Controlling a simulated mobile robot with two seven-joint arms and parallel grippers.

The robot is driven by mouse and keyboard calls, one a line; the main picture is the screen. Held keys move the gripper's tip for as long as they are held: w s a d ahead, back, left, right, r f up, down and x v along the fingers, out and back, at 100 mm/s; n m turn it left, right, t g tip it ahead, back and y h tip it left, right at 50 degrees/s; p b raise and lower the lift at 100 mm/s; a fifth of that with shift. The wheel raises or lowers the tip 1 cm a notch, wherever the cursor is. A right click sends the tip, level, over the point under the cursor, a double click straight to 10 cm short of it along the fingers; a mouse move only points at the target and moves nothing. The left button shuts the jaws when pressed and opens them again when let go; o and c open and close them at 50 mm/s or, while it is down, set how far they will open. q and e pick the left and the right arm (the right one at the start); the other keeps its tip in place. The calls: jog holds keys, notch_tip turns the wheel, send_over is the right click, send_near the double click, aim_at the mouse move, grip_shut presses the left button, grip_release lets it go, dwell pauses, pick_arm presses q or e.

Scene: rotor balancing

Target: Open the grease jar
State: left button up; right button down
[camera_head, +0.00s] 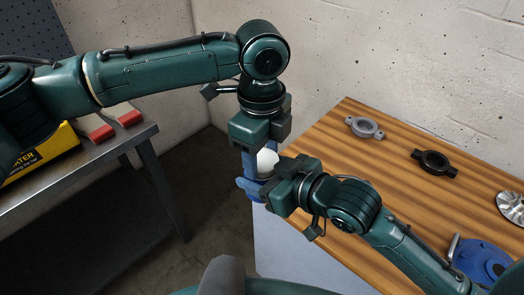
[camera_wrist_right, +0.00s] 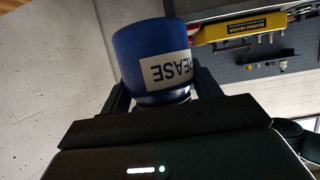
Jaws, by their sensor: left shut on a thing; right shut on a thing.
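The blue grease jar (camera_wrist_right: 150,60) with a white label shows in the right wrist view between my right gripper's (camera_wrist_right: 163,95) two dark fingers. The label appears upside down there. In the head view most of the jar is hidden by the grippers; its round white lid (camera_head: 266,162) shows between them. My left gripper (camera_head: 258,160) points down from above and is shut on the lid. My right gripper (camera_head: 255,190) comes in from the right, just below, and is shut on the jar. The lid's seat on the jar is hidden.
A wooden table (camera_head: 400,190) stands right, with a grey ring part (camera_head: 364,127), a black ring part (camera_head: 433,162), a silver disc (camera_head: 511,206) and a blue part (camera_head: 480,259). A metal bench (camera_head: 80,175) with a yellow box (camera_head: 45,150) stands left. Floor lies between.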

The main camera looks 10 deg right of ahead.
pick_arm(q)
jog(key=n, duration=0.7)
jog(key=shift+n, duration=0.4)
jog(key=o, duration=1.1)
jog(key=shift+c, duration=0.2)
